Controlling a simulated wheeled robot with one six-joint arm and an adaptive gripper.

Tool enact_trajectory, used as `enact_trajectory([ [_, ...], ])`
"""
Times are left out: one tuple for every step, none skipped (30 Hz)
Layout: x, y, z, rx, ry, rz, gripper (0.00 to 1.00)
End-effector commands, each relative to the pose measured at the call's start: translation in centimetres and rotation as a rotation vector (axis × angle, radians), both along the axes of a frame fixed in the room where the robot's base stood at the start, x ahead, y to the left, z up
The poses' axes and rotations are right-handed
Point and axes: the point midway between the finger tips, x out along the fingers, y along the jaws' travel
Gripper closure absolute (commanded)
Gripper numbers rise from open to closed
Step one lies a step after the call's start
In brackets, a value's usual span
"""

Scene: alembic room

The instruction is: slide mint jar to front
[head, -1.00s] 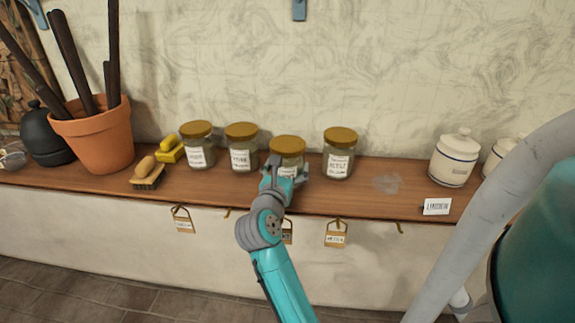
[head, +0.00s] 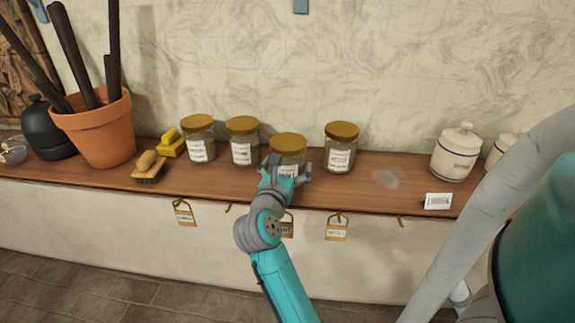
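The mint jar (head: 289,157) is a glass jar with a gold lid and a white label, third from the left in a row on the wooden shelf (head: 385,200). It stands upright, a little nearer the shelf's front edge than the jars beside it. My gripper (head: 286,171) is at the jar from the front, with a finger at each side of its body, and appears shut on it. The gripper hides the jar's lower part and most of its label. A tag (head: 286,229) hangs below on the shelf front, partly covered by my arm.
Two similar jars (head: 198,139) (head: 242,141) stand to the left and one (head: 340,148) close on the right. A brush (head: 149,168), yellow blocks (head: 172,144) and a terracotta pot (head: 101,130) are farther left.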

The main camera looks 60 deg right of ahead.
Motion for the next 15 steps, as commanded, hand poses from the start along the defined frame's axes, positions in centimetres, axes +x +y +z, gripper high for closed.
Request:
enact_trajectory([
  [0.0, 0.0, 0.0, 0.0, 0.0, 0.0, 0.0],
  [0.0, 0.0, 0.0, 0.0, 0.0, 0.0, 0.0],
  [0.0, 0.0, 0.0, 0.0, 0.0, 0.0, 0.0],
  [0.0, 0.0, 0.0, 0.0, 0.0, 0.0, 0.0],
  [0.0, 0.0, 0.0, 0.0, 0.0, 0.0, 0.0],
  [0.0, 0.1, 0.0, 0.0, 0.0, 0.0, 0.0],
  [0.0, 0.3, 0.0, 0.0, 0.0, 0.001, 0.0],
  [-0.1, 0.5, 0.0, 0.0, 0.0, 0.001, 0.0],
  [-0.1, 0.8, 0.0, 0.0, 0.0, 0.001, 0.0],
  [-0.2, 1.2, 0.0, 0.0, 0.0, 0.002, 0.0],
  [-0.3, 1.6, 0.0, 0.0, 0.001, 0.003, 0.0],
  [-0.4, 2.2, 0.0, 0.0, 0.001, 0.004, 0.0],
  [-0.6, 2.7, 0.0, 0.0, 0.001, 0.004, 0.0],
  [-0.7, 3.2, 0.0, 0.0, 0.001, 0.004, 0.0],
  [-0.8, 4.0, 0.0, 0.0, 0.0, 0.006, 0.0],
])
